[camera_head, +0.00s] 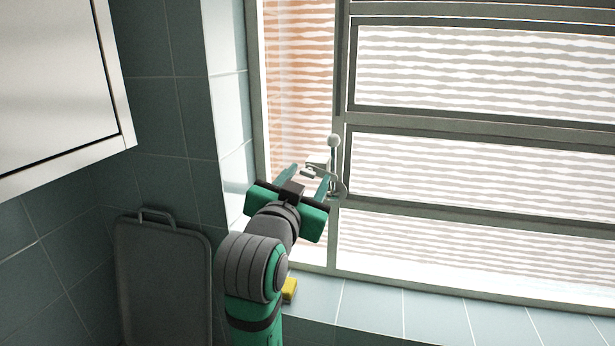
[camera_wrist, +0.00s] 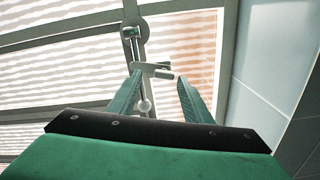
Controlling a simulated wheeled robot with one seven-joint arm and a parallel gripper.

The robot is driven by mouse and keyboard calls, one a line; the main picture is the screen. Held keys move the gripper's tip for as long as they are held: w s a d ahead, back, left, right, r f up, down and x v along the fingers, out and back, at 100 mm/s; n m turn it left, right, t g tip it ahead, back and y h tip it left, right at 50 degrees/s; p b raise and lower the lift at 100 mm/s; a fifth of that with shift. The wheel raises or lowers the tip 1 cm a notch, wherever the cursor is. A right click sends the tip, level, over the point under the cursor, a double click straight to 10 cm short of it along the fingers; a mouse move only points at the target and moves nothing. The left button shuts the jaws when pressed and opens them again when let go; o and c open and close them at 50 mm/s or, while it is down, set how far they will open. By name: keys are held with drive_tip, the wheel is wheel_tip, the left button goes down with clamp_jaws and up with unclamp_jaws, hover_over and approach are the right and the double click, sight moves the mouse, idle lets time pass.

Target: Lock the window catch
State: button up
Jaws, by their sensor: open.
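The window catch (camera_head: 333,141) is a pale metal fitting with a round knob and a curved lower part, on the upright window frame (camera_head: 342,60). In the wrist view the catch (camera_wrist: 155,70) shows a short pale crossbar, a ball knob (camera_wrist: 145,105) and a round piece farther up. My gripper (camera_head: 309,175) is open at the catch, with green fingers apart. In the wrist view my gripper (camera_wrist: 160,77) has the crossbar at its fingertips and the knob near the left finger. Whether a finger touches the catch I cannot tell. My fingers partly hide the catch's lower part.
A yellow object (camera_head: 289,289) lies on the tiled sill (camera_head: 375,310), partly behind my arm. A grey board with a handle (camera_head: 165,280) leans on the tiled wall at left. A white cabinet (camera_head: 60,80) hangs at upper left. The sill is clear to the right.

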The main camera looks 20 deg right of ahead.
drive_tip(key=shift+w+d, duration=0.2)
drive_tip(key=shift+w, duration=0.6)
drive_tip(key=shift+c, duration=0.6)
drive_tip(key=c, duration=0.9)
drive_tip(key=shift+a+n, duration=0.1)
drive_tip(key=shift+n, duration=1.6)
drive_tip(key=shift+c, duration=0.2)
drive_tip(key=o, duration=1.1)
drive_tip(key=shift+c, duration=0.2)
drive_tip(key=v, duration=1.1)
